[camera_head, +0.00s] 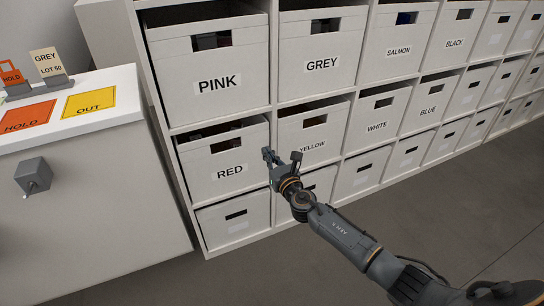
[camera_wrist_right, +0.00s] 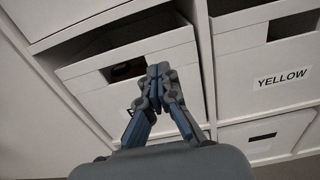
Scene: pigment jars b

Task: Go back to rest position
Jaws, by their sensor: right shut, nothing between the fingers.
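My right gripper (camera_head: 279,165) is in front of the white shelf unit, near the RED bin (camera_head: 222,165) and the YELLOW bin (camera_head: 312,135). In the right wrist view its fingertips (camera_wrist_right: 159,76) meet, with nothing between them. There the fingers overlap the front of the RED bin and hide most of its label. The YELLOW bin (camera_wrist_right: 285,65) is to the right. My left gripper does not show in either view.
The shelf holds rows of labelled white bins, including PINK (camera_head: 215,75), GREY (camera_head: 322,55) and WHITE (camera_head: 375,118). A white cabinet (camera_head: 90,195) stands at the left, with an orange HOLD mat (camera_head: 27,118) and a yellow OUT mat (camera_head: 90,101). Grey floor (camera_head: 450,215) is open at the lower right.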

